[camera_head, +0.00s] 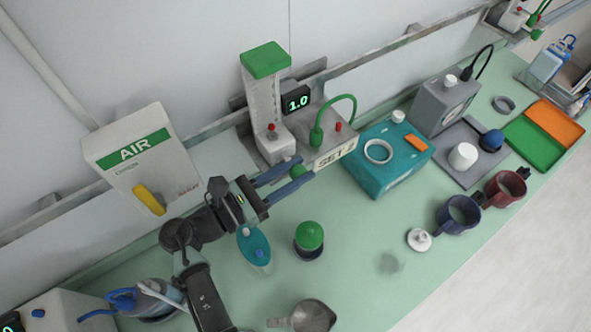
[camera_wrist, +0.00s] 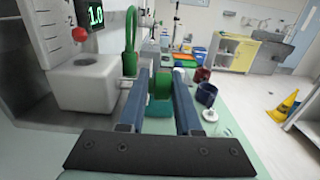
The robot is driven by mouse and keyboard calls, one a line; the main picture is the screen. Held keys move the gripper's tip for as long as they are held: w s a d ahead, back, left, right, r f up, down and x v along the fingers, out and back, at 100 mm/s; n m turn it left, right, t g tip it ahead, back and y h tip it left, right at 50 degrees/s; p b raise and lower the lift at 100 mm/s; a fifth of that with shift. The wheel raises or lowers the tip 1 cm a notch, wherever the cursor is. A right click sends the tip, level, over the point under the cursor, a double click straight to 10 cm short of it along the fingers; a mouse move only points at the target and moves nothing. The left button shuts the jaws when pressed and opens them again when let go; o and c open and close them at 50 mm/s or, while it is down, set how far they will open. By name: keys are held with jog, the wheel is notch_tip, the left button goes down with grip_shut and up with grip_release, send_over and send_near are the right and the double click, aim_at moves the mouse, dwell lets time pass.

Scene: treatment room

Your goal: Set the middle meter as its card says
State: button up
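A red ball (camera_wrist: 80,34) shows at the tube. My gripper (camera_head: 304,167) is at the base's front, its blue fingers on both sides of a green knob (camera_wrist: 162,82). The knob fills the gap; the fingers appear shut on it.
An AIR box (camera_head: 142,157) with a yellow lever hangs at left. A green-topped jar (camera_head: 309,237) and a teal oval item (camera_head: 254,247) stand below my gripper. A teal box (camera_head: 388,160) is right of the meter; blue (camera_head: 458,214) and red (camera_head: 507,188) mugs stand beyond.

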grip_shut()
jog(key=shift+s+d+f+h+b, duration=0.1)
jog(key=shift+f+h+b, duration=0.25)
jog(key=shift+b, duration=0.45)
jog(key=shift+f+t+h+b, duration=0.1)
jog(key=shift+t+h+b, duration=0.5)
jog(key=shift+h+b, duration=0.25)
jog(key=shift+r, duration=0.2)
jog(key=shift+t, duration=0.3)
jog(key=o, duration=0.7)
grip_release()
jog(key=shift+s, duration=0.15)
jog(key=shift+r, duration=0.15)
